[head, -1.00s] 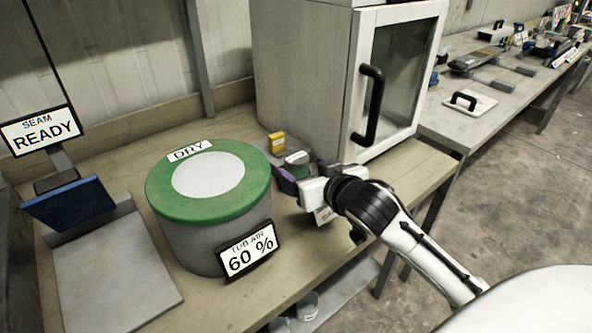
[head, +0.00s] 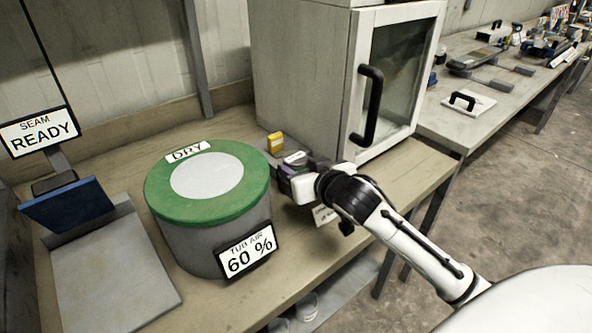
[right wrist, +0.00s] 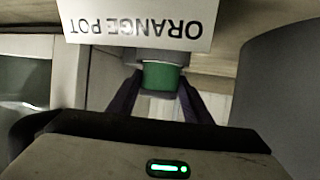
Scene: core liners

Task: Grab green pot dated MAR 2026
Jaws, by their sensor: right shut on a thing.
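A small green pot (right wrist: 162,76) shows between the two dark fingers of my right gripper in the right wrist view. My right gripper (right wrist: 160,92) is shut on it. In the head view my right gripper (head: 288,168) is at the row of pots between the tub and the cabinet, and its fingers hide most of the held pot; a pale lid (head: 295,157) shows there. No date can be read on the pot. A yellow-orange pot (head: 276,142) stands just behind. My left gripper is not in view.
A grey tub with a green lid (head: 208,182) marked DRY stands to the left. A cabinet (head: 310,80) with a black handle stands close behind the arm. An ORANGE POT sign (right wrist: 145,22) shows upside down in the wrist view. A seam station (head: 110,270) is at far left.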

